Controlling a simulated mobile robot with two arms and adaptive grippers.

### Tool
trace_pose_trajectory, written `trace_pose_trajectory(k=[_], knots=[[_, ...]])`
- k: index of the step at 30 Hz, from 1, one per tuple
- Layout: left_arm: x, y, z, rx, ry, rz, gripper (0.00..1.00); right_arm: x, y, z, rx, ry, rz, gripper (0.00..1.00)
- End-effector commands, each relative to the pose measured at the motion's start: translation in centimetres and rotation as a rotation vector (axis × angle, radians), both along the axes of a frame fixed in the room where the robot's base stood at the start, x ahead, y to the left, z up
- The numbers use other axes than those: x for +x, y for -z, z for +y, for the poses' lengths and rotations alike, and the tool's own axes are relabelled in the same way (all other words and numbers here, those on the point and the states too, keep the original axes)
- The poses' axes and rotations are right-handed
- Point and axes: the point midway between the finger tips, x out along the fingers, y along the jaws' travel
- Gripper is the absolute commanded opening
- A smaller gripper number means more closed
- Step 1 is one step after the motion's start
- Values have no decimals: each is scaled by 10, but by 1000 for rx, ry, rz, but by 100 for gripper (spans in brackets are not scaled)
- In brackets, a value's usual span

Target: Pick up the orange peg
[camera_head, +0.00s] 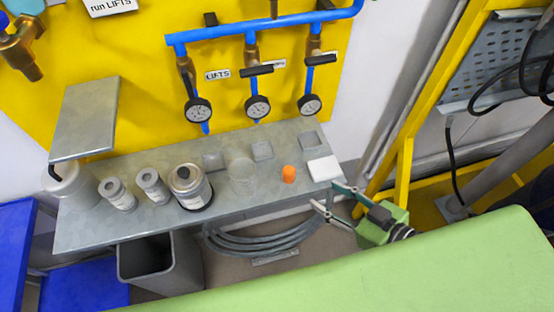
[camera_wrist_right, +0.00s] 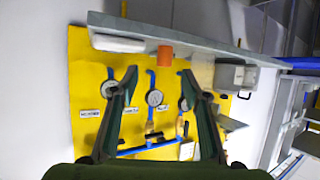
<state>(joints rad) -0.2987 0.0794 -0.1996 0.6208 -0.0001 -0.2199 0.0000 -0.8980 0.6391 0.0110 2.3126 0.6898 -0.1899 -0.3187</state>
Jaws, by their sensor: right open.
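The orange peg (camera_head: 289,174) stands upright near the front edge of the grey metal shelf (camera_head: 240,205), left of a white block (camera_head: 324,168). My right gripper (camera_head: 327,198) is open and empty, off the front right end of the shelf, right of the peg and apart from it. In the right wrist view the picture is turned over. The peg (camera_wrist_right: 165,56) shows there just beyond the gap between the open fingers (camera_wrist_right: 160,73), under the shelf edge (camera_wrist_right: 190,36). My left gripper is not in view.
A clear glass vessel (camera_head: 242,175) stands left of the peg, then a dark-lidded can (camera_head: 190,187) and smaller cans. Gauges (camera_head: 257,107) and blue pipes hang on the yellow wall behind. A coiled hose (camera_head: 265,240) and grey bin (camera_head: 160,262) are below the shelf.

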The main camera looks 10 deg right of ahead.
Motion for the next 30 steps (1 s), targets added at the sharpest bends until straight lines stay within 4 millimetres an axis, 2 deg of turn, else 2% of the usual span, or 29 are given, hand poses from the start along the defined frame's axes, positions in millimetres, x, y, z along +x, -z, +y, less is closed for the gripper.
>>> trace_pose_trajectory(k=[3,6,21,30], knots=[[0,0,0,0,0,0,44,-1,-16,10,16,-22,-19,43],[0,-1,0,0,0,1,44,4,-17,13,20,-22,-23,43],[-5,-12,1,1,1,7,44,58,8,42,19,-21,-24,43],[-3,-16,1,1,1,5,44,72,17,50,19,-22,-21,43]])
